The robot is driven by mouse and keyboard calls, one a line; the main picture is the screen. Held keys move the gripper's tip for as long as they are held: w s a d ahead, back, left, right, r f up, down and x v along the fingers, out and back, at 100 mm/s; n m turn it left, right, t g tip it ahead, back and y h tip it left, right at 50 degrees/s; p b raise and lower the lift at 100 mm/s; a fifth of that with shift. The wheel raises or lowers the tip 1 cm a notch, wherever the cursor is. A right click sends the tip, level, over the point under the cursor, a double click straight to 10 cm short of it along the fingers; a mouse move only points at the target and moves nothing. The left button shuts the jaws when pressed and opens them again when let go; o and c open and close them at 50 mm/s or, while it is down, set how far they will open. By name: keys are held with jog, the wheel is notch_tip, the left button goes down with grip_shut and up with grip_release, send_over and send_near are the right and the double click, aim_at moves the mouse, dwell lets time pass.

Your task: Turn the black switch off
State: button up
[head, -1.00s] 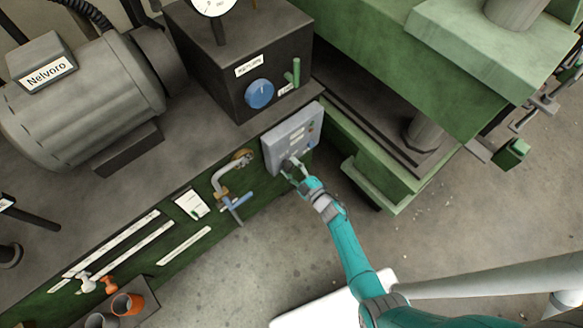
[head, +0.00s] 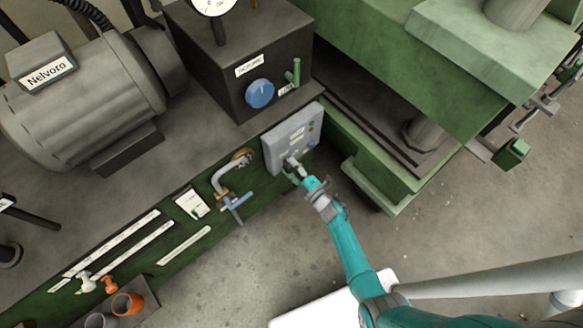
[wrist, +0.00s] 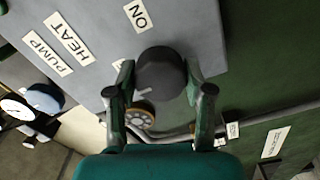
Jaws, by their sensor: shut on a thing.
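The black switch (wrist: 160,76) is a round, faceted knob on the front of a grey control box (head: 288,136). In the wrist view it sits between the two fingers of my gripper (wrist: 158,72), which is shut on its sides. A pale pointer line shows on the knob's lower left. A label "ON" (wrist: 137,15) is above the knob on the box face. Another label (wrist: 119,63) left of the knob is mostly hidden by a finger. In the head view my gripper (head: 295,170) is at the box's lower front and covers the knob.
Labels "HEAT" (wrist: 68,38) and "PUMP" (wrist: 47,57) are on the same box. A curved pipe with a blue-handled valve (head: 235,203) is close left of my gripper. A blue dial (head: 260,93) is above on a dark box. A green press (head: 390,180) stands right.

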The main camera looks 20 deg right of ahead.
jog(key=o, duration=1.2)
jog(key=shift+c, duration=0.2)
jog(key=v, duration=1.2)
